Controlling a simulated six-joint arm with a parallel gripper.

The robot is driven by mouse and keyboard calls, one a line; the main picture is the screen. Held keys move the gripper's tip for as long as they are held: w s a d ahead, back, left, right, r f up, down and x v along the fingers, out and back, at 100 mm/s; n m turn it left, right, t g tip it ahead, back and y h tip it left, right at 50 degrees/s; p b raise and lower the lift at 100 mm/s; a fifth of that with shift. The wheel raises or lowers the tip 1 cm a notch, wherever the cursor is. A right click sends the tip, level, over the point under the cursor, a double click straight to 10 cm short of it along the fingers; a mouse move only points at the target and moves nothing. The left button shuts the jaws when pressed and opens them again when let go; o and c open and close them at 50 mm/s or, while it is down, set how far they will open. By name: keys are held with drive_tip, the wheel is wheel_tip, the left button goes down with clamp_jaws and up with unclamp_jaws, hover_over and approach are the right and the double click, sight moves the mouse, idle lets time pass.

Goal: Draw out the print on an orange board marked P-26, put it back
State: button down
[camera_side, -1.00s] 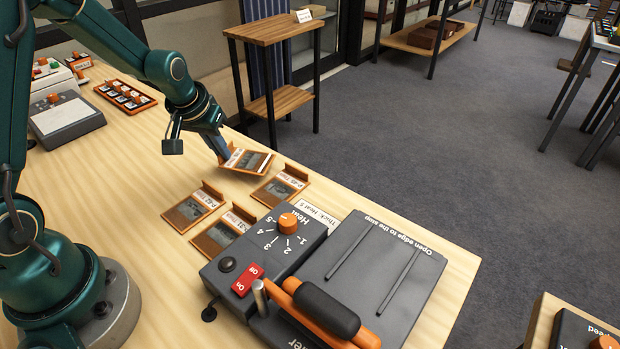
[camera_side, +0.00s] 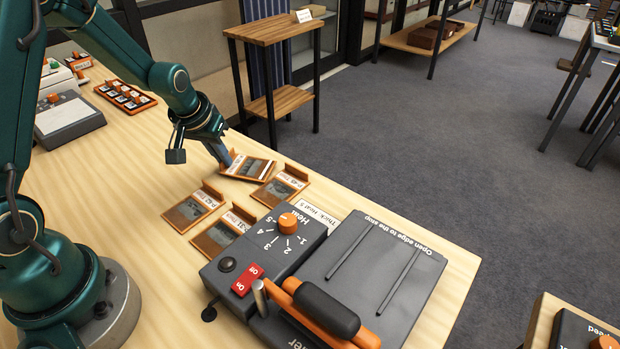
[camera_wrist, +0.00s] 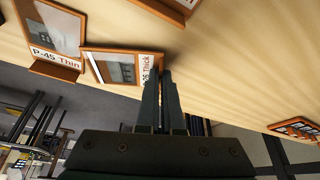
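My gripper (camera_side: 229,162) is shut on the raised orange tab of an orange-edged board (camera_side: 252,168), at the far end of the group of boards. The board carries a dark grey print and a white label. In the wrist view, my fingers (camera_wrist: 164,74) stand at the label end of this board (camera_wrist: 118,68). The label reads "Thick", but my fingers partly cover its number, so I cannot confirm P-26. The board is low, close to the table top and close beside the P-45 Thin board (camera_wrist: 50,30). I cannot tell if it touches the table.
Two more print boards (camera_side: 192,210) (camera_side: 221,237) lie nearer the grey laminating machine (camera_side: 370,270), which has an orange heat knob (camera_side: 288,221) and a red switch. A white "Thick, Heat 5" card (camera_side: 318,214) lies behind it. The table's far edge is close behind the held board.

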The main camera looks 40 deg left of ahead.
drive_tip(key=shift+f, duration=0.1)
drive_tip(key=c, duration=1)
unclamp_jaws()
drive_tip(key=shift+v, duration=2.4)
drive_tip(key=shift+g+h, duration=0.3)
drive_tip(key=shift+g, duration=0.3)
drive_tip(key=s+d, duration=0.2)
drive_tip(key=s, duration=0.1)
drive_tip(key=shift+s, duration=0.3)
drive_tip(key=s+d+r+m+t+h, duration=0.1)
drive_tip(key=s+d+r+m, duration=0.3)
drive_tip(key=s+d+r, duration=0.6)
drive_tip(key=shift+s+d+t, duration=0.35)
drive_tip(key=shift+s+t, duration=0.45)
drive_tip(key=shift+s, duration=0.25)
